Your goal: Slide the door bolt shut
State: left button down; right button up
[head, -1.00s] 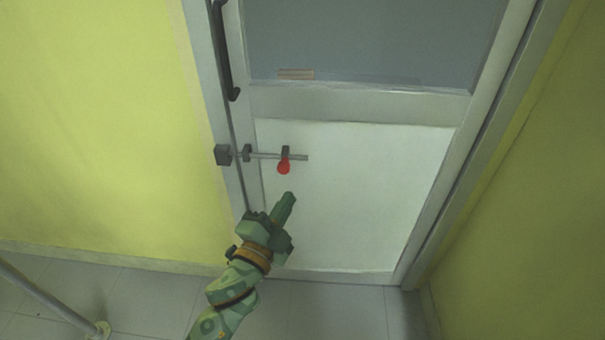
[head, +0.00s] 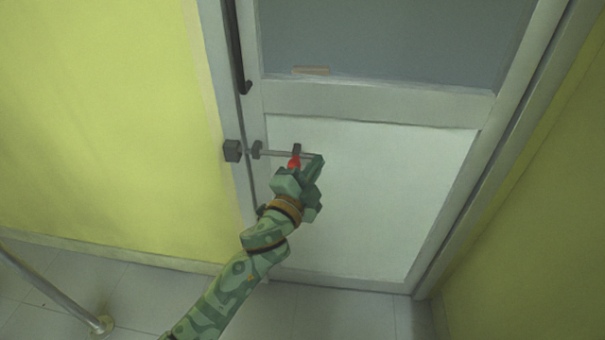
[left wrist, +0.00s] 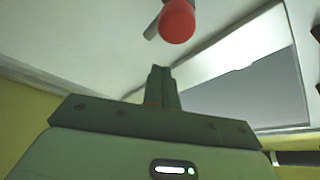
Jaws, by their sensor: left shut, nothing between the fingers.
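The door bolt is a thin grey rod (head: 272,153) lying level across the left edge of the white door (head: 390,190). Its red knob (head: 294,163) hangs below the rod by a dark bracket (head: 297,149). A dark block (head: 232,150) sits on the frame at the rod's left. I cannot tell whether the rod's end is inside it. My left gripper (head: 317,160) is shut and empty, just right of the knob, covering the rod's right end. In the left wrist view the knob (left wrist: 177,21) shows beyond the shut fingertips (left wrist: 161,72); contact is not clear.
A dark vertical handle (head: 238,50) is on the door's left edge above the bolt. Yellow walls stand on both sides. A metal pole (head: 55,288) with a foot stands at the lower left on the tiled floor.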

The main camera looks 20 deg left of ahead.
pick_arm(q)
jog(key=shift+s+a+f+b, duration=0.25)
jog(key=shift+a+f, duration=0.15)
jog(key=shift+a, duration=0.35)
jog(key=shift+s+a+f+b, duration=0.2)
jog(key=shift+a+f, duration=0.15)
jog(key=shift+a, duration=0.35)
pick_arm(e)
jog(key=shift+h, duration=0.3)
jog(key=shift+w+d+r, duration=0.15)
jog(key=shift+w+r, duration=0.75)
jog(key=shift+w, duration=0.05)
jog(key=shift+w+d+r, duration=0.1)
jog(key=shift+w+r, duration=0.75)
jog(key=shift+w, duration=0.05)
pick_arm(q)
jog(key=a, duration=0.2)
jog(key=s+a+p, duration=0.1)
jog(key=a, duration=0.1)
jog(key=shift+s+a, duration=0.2)
jog(key=shift+a, duration=0.05)
pick_arm(e)
jog(key=s+f, duration=0.3)
jog(key=shift+s+a+f, duration=0.15)
jog(key=shift+s+a, duration=0.1)
